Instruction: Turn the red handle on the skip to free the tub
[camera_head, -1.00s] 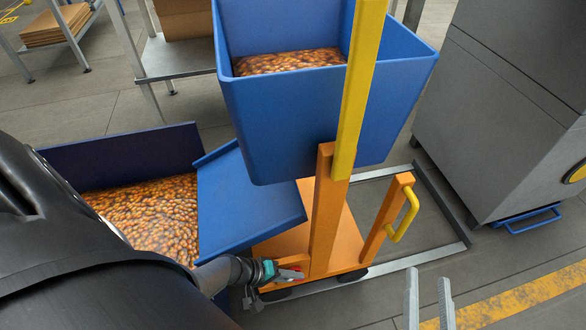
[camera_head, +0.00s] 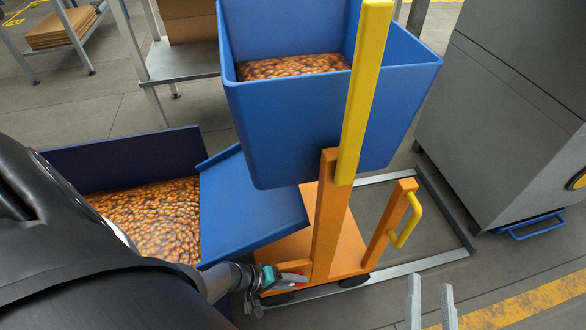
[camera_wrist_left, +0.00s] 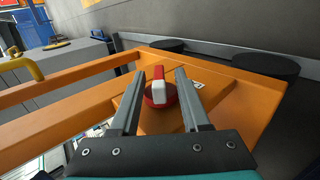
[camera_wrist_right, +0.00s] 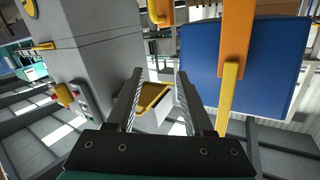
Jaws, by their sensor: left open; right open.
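The blue tub (camera_head: 270,125), part full of amber-brown pieces (camera_head: 290,66), stands upright on the skip's orange frame (camera_head: 325,235). The red handle (camera_head: 295,278) is low on the frame, partly hidden by my left gripper (camera_head: 275,279) in the head view. In the left wrist view the red handle (camera_wrist_left: 158,97) has a white block on it and sits between the spread fingers of my left gripper (camera_wrist_left: 161,75). I see gaps beside it; contact is not clear. My right gripper (camera_head: 431,285) is open and empty, right of the skip, above the floor.
A yellow bar (camera_head: 362,90) rises in front of the tub, and a yellow grip (camera_head: 407,220) is on the frame's right post. A blue bin (camera_head: 120,155) of similar pieces and its sloped panel (camera_head: 245,205) are left. A grey cabinet (camera_head: 490,110) stands right.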

